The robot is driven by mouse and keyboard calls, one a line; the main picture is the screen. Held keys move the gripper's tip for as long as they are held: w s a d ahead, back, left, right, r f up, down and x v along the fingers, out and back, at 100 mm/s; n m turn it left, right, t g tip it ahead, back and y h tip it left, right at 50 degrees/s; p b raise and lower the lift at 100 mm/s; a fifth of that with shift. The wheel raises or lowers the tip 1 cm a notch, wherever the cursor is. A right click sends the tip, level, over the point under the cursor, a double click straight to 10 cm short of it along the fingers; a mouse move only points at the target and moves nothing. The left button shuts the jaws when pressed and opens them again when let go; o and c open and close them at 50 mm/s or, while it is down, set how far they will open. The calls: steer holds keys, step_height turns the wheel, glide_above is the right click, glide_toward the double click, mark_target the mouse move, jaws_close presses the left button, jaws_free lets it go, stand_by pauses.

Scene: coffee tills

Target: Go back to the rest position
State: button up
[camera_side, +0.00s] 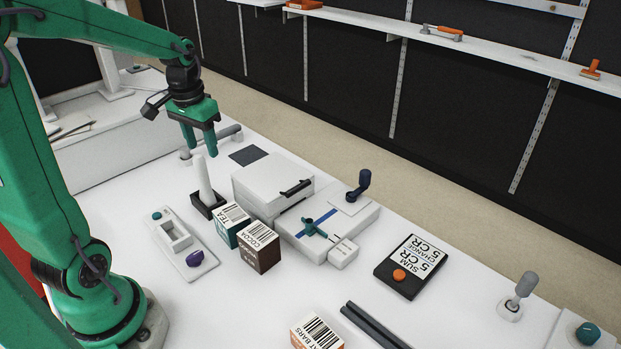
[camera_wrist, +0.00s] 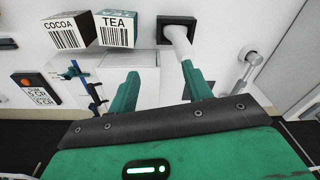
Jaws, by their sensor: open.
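My gripper (camera_side: 200,139) is open and empty, its two green fingers pointing down above the far left part of the white table. In the wrist view my gripper (camera_wrist: 162,90) shows its fingers apart with nothing between them. Near it in the side view stands a white handle in a black holder (camera_side: 207,205), apart from the fingers. It also shows in the wrist view (camera_wrist: 177,32), partly behind the right finger. The rest position itself is not marked in either view.
A TEA box (camera_side: 230,224) and a COCOA box (camera_side: 259,248) stand beside a white machine (camera_side: 272,185). A black display (camera_side: 410,266) reads SUM 5 CR. A box with a barcode (camera_side: 316,332) and dark rails (camera_side: 374,325) lie at the front. A grey bar (camera_side: 226,133) stands behind my gripper.

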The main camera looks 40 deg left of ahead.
steer(key=s+d+r+m+t, duration=0.1)
steer(key=s+d+r+t, duration=0.1)
steer(key=s+d, duration=0.2)
steer(key=s+d+r+m+t, duration=0.2)
steer(key=s+d, duration=0.3)
steer(key=d, duration=0.6)
steer(key=shift+d+r+t, duration=0.25)
steer(key=shift+r+t, duration=0.15)
steer(key=shift+r, duration=0.3)
